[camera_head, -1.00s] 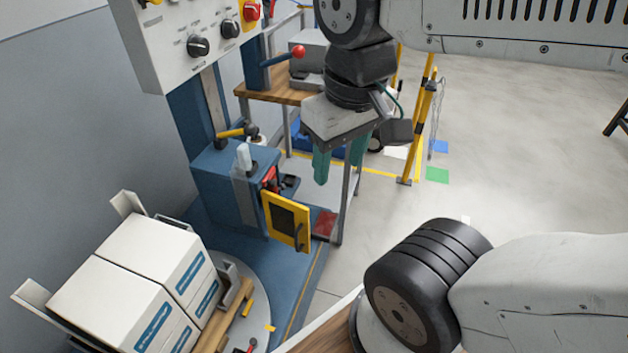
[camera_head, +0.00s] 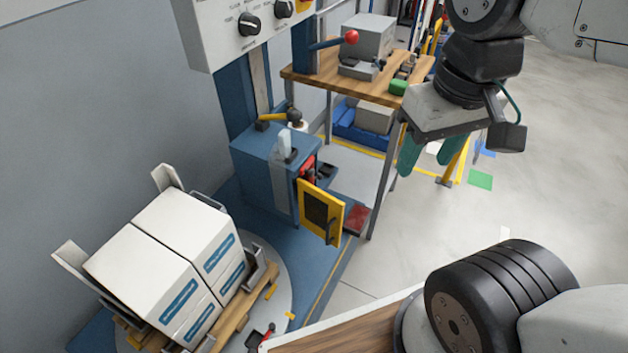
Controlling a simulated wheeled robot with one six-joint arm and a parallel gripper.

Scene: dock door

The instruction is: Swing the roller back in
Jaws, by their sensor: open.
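A yellow-framed gate (camera_head: 321,211) with a dark panel and a small handle (camera_head: 331,230) stands swung out from the front of the blue carriage (camera_head: 262,172) on the wrapping machine. I take it to be the roller's swing-out part; no separate roller can be made out. Something red shows behind the gate's upper edge. My gripper (camera_head: 423,157) hangs up and to the right of the gate, pointing down. Its two teal fingers are apart and hold nothing. It is clear of the gate.
White boxes (camera_head: 145,265) stand on a pallet on the round turntable (camera_head: 283,263) at lower left. Open floor (camera_head: 570,185) lies at right.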

